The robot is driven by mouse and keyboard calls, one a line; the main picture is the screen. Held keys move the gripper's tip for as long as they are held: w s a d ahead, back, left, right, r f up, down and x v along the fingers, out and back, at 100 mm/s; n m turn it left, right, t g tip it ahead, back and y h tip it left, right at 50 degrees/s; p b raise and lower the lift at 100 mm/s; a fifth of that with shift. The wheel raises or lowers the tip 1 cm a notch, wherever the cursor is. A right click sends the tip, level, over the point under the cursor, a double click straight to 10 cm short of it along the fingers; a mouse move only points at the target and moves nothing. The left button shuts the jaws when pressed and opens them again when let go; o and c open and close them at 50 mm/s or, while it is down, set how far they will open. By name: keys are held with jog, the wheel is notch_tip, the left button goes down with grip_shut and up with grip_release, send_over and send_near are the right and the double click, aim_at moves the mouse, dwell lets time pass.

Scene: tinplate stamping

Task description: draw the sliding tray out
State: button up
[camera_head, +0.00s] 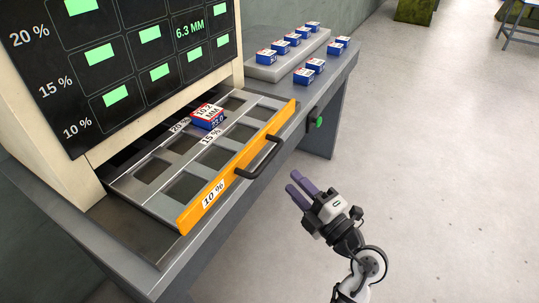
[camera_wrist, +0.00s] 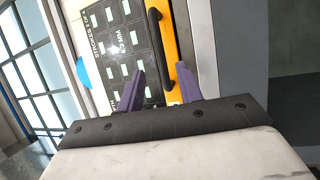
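The sliding tray (camera_head: 155,205) sticks partly out of the machine below its dark display panel (camera_head: 120,70). It has several square openings and an orange front strip (camera_head: 285,118) labelled 10 %. A black bar handle (camera_head: 262,160) is fixed on the strip; it also shows in the wrist view (camera_wrist: 156,40). A blue, white and red block (camera_head: 208,117) sits on the tray. My gripper (camera_head: 295,182) is right of the handle in the head view, apart from it. Its purple fingers are spread and empty; in the wrist view (camera_wrist: 160,70) the handle lies ahead between them.
The grey bench (camera_head: 330,80) carries a raised grey plate (camera_head: 275,68) with several small blocks, and more blocks lie beside it. A green button (camera_head: 319,122) is on the bench's front side.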

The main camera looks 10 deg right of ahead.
aim_at(269, 155)
jog(key=p+x, duration=0.1)
jog(key=x, duration=0.9)
jog(key=shift+w, duration=0.2)
grip_shut()
